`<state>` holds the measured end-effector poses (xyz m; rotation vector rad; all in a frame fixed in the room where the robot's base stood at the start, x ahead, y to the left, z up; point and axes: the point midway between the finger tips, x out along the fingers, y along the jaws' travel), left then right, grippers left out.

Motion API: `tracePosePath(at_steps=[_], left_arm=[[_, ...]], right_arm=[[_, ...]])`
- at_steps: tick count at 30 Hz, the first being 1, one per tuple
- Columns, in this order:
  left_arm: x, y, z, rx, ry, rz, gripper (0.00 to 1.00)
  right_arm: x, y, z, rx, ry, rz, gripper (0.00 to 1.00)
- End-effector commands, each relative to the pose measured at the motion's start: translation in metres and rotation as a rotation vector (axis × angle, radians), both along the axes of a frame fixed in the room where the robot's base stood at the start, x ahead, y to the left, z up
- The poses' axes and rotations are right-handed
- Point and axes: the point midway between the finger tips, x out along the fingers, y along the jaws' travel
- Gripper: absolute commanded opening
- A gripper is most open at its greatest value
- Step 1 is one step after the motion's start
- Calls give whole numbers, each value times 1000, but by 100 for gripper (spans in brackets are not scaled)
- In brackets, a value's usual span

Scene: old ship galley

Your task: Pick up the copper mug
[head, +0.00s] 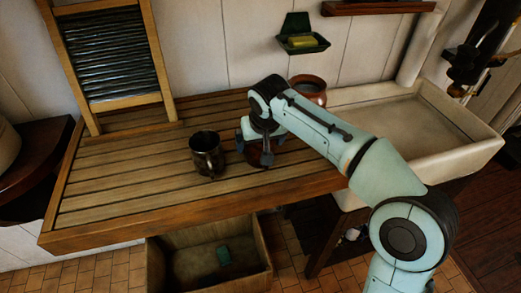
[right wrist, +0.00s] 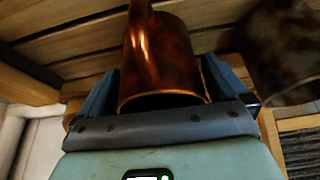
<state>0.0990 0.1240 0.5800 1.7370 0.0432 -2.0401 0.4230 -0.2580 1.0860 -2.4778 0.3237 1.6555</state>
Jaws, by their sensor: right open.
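The copper mug (right wrist: 175,55) fills the middle of the right wrist view, with its handle toward the top. In the head view only a reddish-brown part of the copper mug (head: 266,159) shows below my right gripper (head: 255,143), which hides the rest. In the wrist view my right gripper (right wrist: 161,70) is open, with one blue finger on each side of the mug. I cannot tell whether the fingers touch it. My left gripper is in neither view.
A dark mug (head: 207,154) stands left of my right gripper on the slatted wooden counter (head: 120,205). A copper-brown pot (head: 308,89) stands behind my arm. A washboard (head: 112,55) leans at the back left; a stone sink (head: 425,115) is at right.

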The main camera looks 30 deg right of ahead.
Motion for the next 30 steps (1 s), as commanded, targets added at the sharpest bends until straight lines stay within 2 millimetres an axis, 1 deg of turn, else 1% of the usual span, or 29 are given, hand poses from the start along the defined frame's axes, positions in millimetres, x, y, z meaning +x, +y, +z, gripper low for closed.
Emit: tracePosePath(at_steps=[3,5,6,7,8,17,22,26,29,30], left_arm=[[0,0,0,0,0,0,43],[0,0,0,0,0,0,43],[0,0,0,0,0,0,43],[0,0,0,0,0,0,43],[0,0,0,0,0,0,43],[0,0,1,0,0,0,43],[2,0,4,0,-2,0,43],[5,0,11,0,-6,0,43],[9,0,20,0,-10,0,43],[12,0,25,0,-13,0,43]], right_arm=[[0,0,0,0,0,0,100],[0,0,0,0,0,0,80],[0,0,0,0,0,0,67],[0,0,1,0,0,0,58],[0,0,1,0,0,0,51],[0,0,2,1,-2,-1,51],[0,0,14,1,-2,-1,51],[1,0,35,1,-6,-1,51],[2,1,60,1,-7,1,51],[2,1,72,2,-8,1,51]])
